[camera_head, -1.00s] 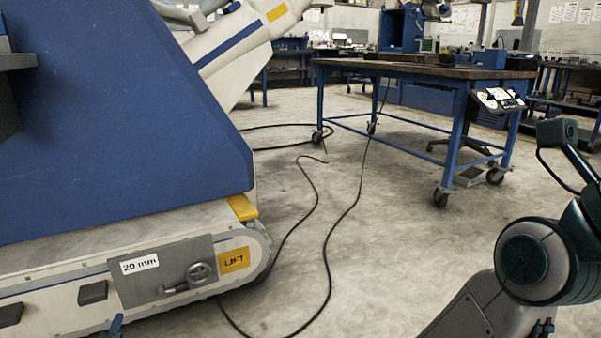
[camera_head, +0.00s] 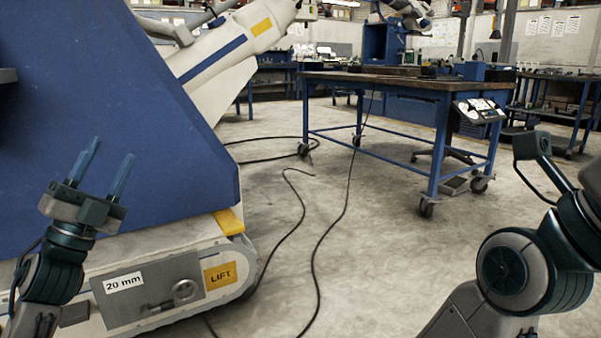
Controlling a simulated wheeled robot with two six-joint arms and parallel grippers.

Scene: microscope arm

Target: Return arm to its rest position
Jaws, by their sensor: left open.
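A large machine fills the left side, with a blue body (camera_head: 90,110) and a white slanted arm (camera_head: 218,52) with a yellow patch. Its white base carries a grey panel (camera_head: 150,297) with a "20 mm" label, a round knob, and a yellow "LIFT" label (camera_head: 220,275). My left gripper (camera_head: 107,166) is at the lower left, in front of the blue body, with its two blue fingers apart, pointing up, and nothing between them. My right arm shows at the lower right, but its gripper is out of view.
A blue wheeled workbench (camera_head: 400,85) stands at the back right, with a control panel (camera_head: 479,110) on its side. Black cables (camera_head: 318,255) lie across the floor. The concrete floor (camera_head: 390,240) between the machine and my right arm is otherwise clear.

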